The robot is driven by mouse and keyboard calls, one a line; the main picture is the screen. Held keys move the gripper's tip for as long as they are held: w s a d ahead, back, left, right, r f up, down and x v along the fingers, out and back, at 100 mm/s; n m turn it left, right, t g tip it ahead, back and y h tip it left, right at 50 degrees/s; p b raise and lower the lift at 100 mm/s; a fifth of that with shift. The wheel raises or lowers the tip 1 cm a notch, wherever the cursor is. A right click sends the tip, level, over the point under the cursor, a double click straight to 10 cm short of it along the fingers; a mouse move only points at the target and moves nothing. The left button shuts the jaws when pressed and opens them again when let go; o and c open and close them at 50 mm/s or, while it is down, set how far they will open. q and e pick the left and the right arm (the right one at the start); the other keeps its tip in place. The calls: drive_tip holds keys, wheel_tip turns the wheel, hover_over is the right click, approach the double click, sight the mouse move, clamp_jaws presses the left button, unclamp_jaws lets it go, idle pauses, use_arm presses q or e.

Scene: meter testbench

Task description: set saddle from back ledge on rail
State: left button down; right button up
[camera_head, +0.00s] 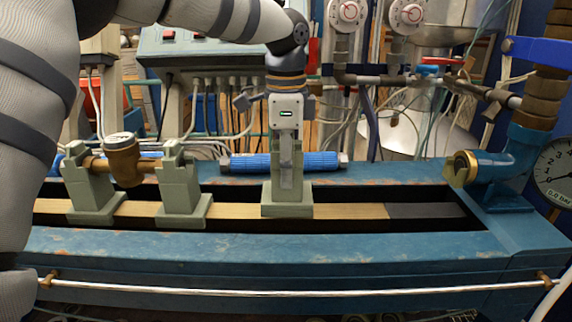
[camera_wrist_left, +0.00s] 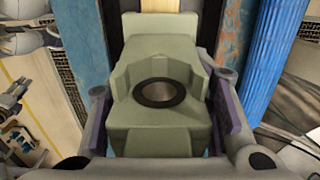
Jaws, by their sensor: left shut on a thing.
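The grey-green saddle (camera_head: 272,199) stands upright at the rail (camera_head: 345,211), right of two similar saddles. Its base appears to be on the rail, though I cannot tell if it bears fully. My left gripper (camera_head: 287,160) comes down from above and is shut on its upper part. In the left wrist view the saddle (camera_wrist_left: 160,120) fills the space between the two fingers of the gripper (camera_wrist_left: 165,125), with a dark round hole in its middle. The back ledge (camera_head: 370,172) behind is partly hidden by the saddle and gripper. My right gripper is not in view.
Two fixed saddles (camera_head: 92,192) (camera_head: 184,190) on the left hold a brass meter (camera_head: 123,158). A blue ribbed cylinder (camera_head: 245,163) lies behind the held saddle. A blue fitting with a brass end (camera_head: 463,168) stands at the right. The rail between is clear.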

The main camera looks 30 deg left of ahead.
use_arm(q)
drive_tip(key=shift+a+f, duration=0.1)
drive_tip(key=shift+f, duration=0.05)
drive_tip(key=shift+f, duration=0.25)
idle(0.6)
drive_tip(key=shift+f, duration=0.75)
drive_tip(key=shift+f, duration=0.35)
idle(0.4)
drive_tip(key=c, duration=0.7)
unclamp_jaws()
drive_tip(key=shift+r, duration=6.75)
